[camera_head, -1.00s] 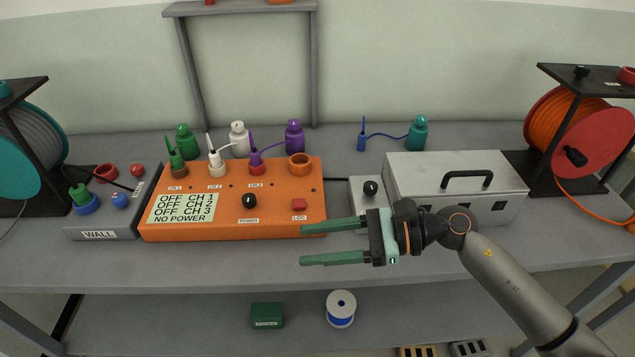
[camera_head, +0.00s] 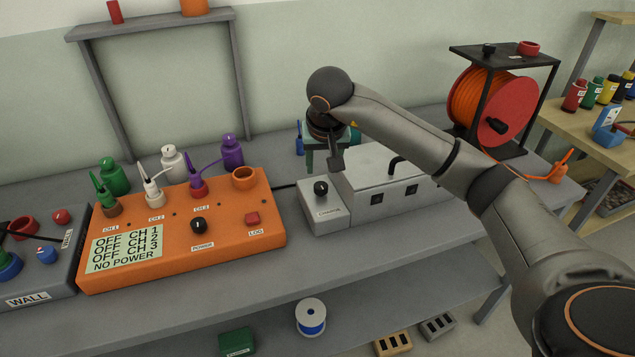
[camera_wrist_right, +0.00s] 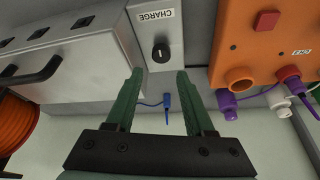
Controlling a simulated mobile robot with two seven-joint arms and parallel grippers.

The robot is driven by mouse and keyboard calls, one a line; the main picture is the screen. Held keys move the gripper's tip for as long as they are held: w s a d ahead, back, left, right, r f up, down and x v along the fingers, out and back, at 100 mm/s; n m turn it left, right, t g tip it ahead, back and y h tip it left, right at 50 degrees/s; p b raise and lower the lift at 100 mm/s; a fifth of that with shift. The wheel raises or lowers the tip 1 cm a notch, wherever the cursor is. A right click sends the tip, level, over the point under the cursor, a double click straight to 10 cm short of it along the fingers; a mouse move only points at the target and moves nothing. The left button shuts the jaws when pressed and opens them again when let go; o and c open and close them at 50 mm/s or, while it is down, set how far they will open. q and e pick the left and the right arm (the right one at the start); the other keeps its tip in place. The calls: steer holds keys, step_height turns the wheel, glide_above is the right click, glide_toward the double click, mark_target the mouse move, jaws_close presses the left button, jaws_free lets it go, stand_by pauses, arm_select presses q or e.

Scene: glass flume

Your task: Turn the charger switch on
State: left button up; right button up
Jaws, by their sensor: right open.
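The charger switch is a black knob (camera_head: 321,187) with a pale pointer mark, on a small grey box (camera_head: 325,222) labelled as the charger. In the right wrist view the same knob (camera_wrist_right: 160,53) shows just beyond my fingertips, roughly centred between them. My right gripper (camera_head: 322,166) is open with green fingers pointing down, above and slightly behind the knob. In the right wrist view my gripper (camera_wrist_right: 158,74) holds nothing and looks apart from the knob. My wrist partly hides the fingers in the head view. My left gripper is in no view.
A silver case (camera_head: 385,200) with a black handle stands right of the charger box. An orange panel (camera_head: 228,235) reading NO POWER stands to its left. A blue plug (camera_wrist_right: 167,103) lies behind the box. An orange cable reel (camera_head: 477,105) stands farther right.

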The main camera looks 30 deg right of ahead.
mark_target(321, 185)
steer(key=x, duration=0.8)
steer(key=shift+f, duration=0.1)
jaws_close()
